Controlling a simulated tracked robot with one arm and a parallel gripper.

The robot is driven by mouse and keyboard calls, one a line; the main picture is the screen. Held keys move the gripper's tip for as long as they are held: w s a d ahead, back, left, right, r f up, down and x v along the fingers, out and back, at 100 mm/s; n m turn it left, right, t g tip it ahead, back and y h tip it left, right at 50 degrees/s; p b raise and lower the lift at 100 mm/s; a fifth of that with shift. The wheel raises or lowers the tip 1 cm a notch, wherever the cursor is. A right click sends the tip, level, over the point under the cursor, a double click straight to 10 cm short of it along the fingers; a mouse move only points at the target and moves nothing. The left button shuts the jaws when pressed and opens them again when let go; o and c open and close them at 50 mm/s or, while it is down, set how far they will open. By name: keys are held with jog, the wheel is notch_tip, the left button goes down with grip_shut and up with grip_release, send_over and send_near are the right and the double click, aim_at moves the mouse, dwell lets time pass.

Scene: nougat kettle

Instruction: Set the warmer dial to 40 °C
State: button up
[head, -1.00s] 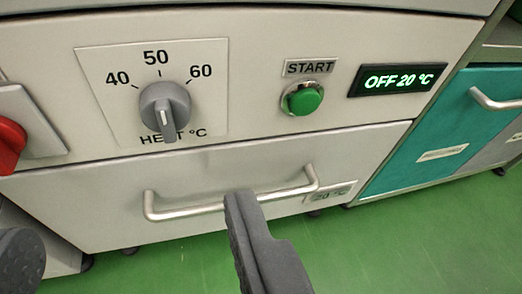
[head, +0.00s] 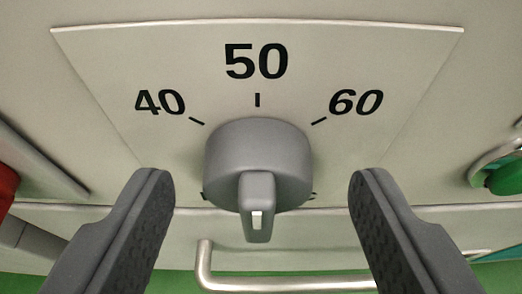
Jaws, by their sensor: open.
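The warmer dial (head: 258,160) is a grey round knob with a raised grip bar that carries a white mark. The bar points down, away from the 40, 50 and 60 marks. The dial plate (head: 120,60) is pale, with 40 at upper left, 50 at top and 60 at upper right. The lettering below the dial is mostly hidden by the knob. My gripper (head: 262,190) is open, with one dark finger on each side of the dial. Gaps show between both fingers and the knob, so neither appears to touch it.
A metal drawer handle (head: 290,283) runs below the dial. A green button (head: 503,177) is at the right edge. A red knob (head: 6,188) is partly in view at the left edge. Green floor shows at the bottom.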

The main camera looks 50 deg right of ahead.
jog(key=shift+w+d, duration=0.25)
jog(key=shift+c, duration=0.4)
jog(key=c, duration=0.9)
jog(key=shift+a, duration=0.2)
jog(key=shift+d, duration=0.1)
